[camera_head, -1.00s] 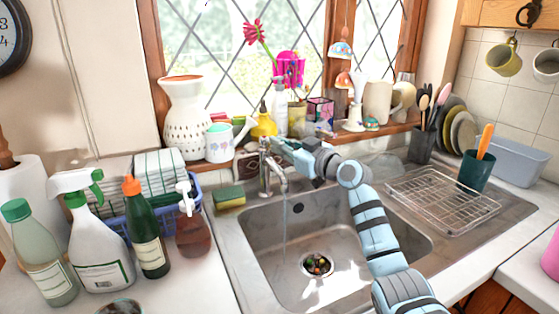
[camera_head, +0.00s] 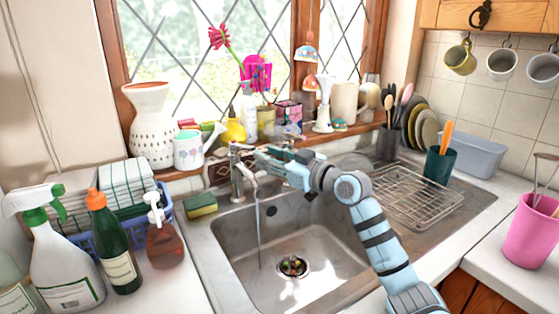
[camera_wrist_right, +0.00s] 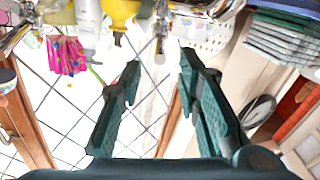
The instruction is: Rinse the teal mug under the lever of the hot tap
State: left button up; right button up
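The chrome tap (camera_head: 240,178) stands at the back left of the sink, and a thin stream of water runs from its spout. My right gripper (camera_head: 268,159) is just right of the tap's top, empty. In the right wrist view its two fingers (camera_wrist_right: 160,62) are spread apart with nothing between them. A dark teal cup (camera_head: 440,166) holding an orange-handled brush stands beside the wire rack; no handle shows, so I cannot tell whether it is the mug. My left gripper is out of view.
The sink basin (camera_head: 325,250) is clear except for scraps in its drain. Bottles and a green-yellow sponge (camera_head: 201,205) stand left. A wire rack (camera_head: 420,197) and pink bucket (camera_head: 531,232) are at right. Mugs (camera_head: 460,58) hang above. The sill is crowded.

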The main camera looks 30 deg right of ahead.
jog(key=v, duration=0.5)
jog(key=shift+s, duration=0.2)
jog(key=shift+w, duration=0.1)
jog(key=shift+r, duration=0.15)
dwell(0.6)
